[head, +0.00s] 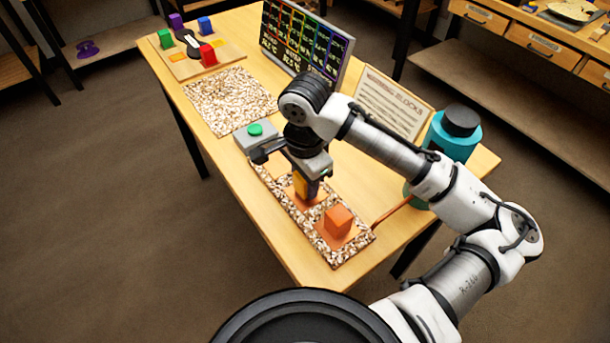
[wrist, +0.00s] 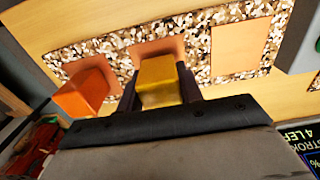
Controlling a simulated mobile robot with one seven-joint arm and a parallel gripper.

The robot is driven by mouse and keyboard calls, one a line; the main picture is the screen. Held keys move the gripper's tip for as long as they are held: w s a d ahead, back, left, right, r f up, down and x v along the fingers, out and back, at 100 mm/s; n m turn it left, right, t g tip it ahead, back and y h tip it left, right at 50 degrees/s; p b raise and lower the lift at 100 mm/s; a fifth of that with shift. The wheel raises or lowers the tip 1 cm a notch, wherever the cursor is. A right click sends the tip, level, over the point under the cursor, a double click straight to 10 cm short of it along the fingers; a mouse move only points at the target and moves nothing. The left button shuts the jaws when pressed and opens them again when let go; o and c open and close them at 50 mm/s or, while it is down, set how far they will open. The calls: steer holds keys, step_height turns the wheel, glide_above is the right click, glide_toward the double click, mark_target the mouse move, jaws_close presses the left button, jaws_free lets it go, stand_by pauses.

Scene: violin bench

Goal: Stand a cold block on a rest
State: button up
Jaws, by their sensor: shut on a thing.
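My gripper (head: 304,185) is shut on a yellow block (wrist: 161,82), which also shows between the fingers in the head view (head: 300,187). It is over the middle copper pad (wrist: 158,48) of a speckled strip (head: 346,257). I cannot tell whether the block touches the pad. An orange block (head: 338,221) stands on the near pad, to the left of my gripper in the wrist view (wrist: 86,95). The far pad (wrist: 238,46) is bare in the wrist view. My gripper partly hides the strip in the head view.
A grey box with a green button (head: 255,129) sits past the strip. A screen (head: 307,42), a sign (head: 392,103) and a teal container (head: 453,138) line the right side.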

steer(key=shift+f+b, duration=0.3)
steer(key=shift+f, duration=0.35)
stand_by(0.4)
steer(key=o, duration=1)
steer(key=shift+r, duration=0.1)
steer(key=shift+o, duration=0.2)
step_height(320, 180, up, 14)
